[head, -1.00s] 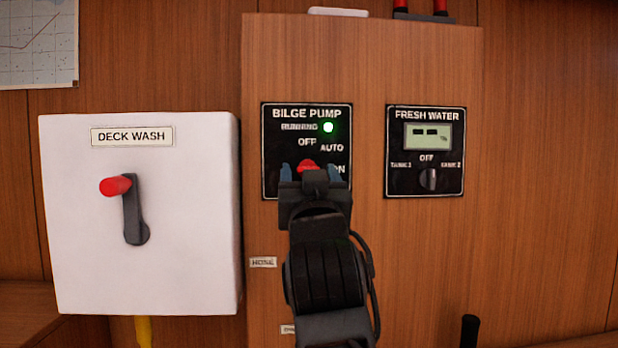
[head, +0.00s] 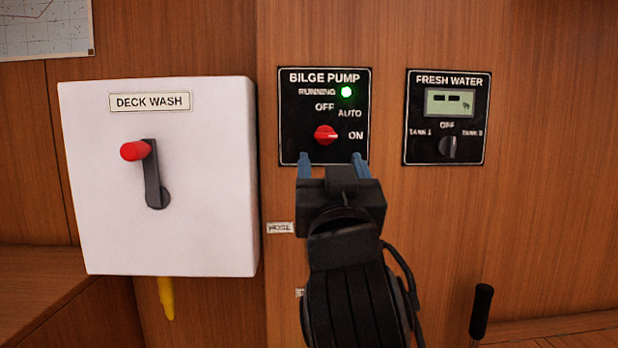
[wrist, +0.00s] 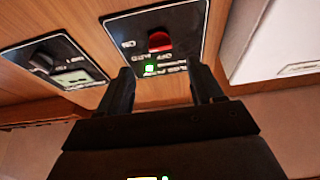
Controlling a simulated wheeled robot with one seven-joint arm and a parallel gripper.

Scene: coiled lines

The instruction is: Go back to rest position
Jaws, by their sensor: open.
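My gripper (head: 332,164) is open and empty, its two blue fingertips apart just below the red bilge pump knob (head: 325,135). The knob sits on the black bilge pump panel (head: 292,125), its pointer toward ON, and the green running light (head: 346,91) is lit. In the wrist view the fingers (wrist: 160,85) are spread, with the red knob (wrist: 159,41) beyond them and apart from them. My dark arm rises from the bottom of the head view and covers the wood below the panel.
A white deck wash box (head: 100,220) with a red-handled lever (head: 152,175) juts out at left. The fresh water panel (head: 445,117) is at right. A black handle (head: 481,310) stands at lower right. A yellow hose (head: 166,298) hangs below the box.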

